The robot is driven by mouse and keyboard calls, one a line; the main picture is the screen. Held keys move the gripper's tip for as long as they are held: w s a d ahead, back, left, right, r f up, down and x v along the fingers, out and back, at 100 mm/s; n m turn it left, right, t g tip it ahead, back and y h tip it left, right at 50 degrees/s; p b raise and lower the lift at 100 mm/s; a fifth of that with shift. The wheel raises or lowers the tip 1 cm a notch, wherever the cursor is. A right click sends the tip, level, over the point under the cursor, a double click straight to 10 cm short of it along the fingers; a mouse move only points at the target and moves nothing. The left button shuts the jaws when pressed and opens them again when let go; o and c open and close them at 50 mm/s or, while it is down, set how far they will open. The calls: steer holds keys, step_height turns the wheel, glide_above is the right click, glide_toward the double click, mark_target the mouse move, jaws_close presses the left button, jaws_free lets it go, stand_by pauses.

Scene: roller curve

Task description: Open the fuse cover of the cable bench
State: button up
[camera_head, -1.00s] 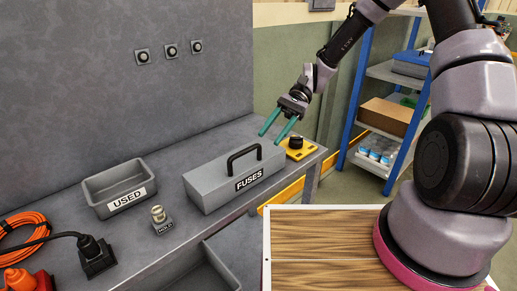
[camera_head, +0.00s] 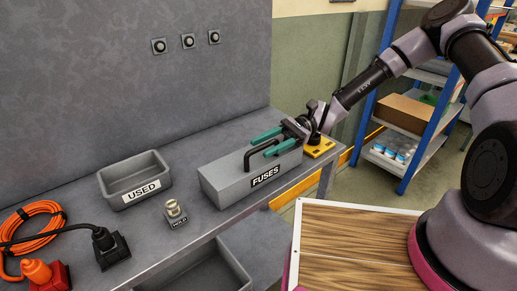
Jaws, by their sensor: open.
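The fuse cover (camera_head: 228,185) is a grey box lid labelled FUSES, sitting closed on the grey bench (camera_head: 145,240). A black bar handle (camera_head: 248,158) stands up from its top. My gripper (camera_head: 264,142) comes in from the right, low over the cover. Its two teal fingers are apart and point left, at the height of the handle's top. The fingers look to be on either side of the handle bar; whether they touch it cannot be told.
A grey USED bin (camera_head: 133,181) and a small HOLD stand (camera_head: 174,214) are left of the cover. A yellow block with a black knob (camera_head: 318,146) sits behind my gripper at the right. Orange cable (camera_head: 35,232) and plugs lie at far left. A wood-topped surface (camera_head: 345,245) is in front.

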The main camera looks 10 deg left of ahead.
steer(key=shift+x, duration=1.45)
jaws_close()
stand_by(0.3)
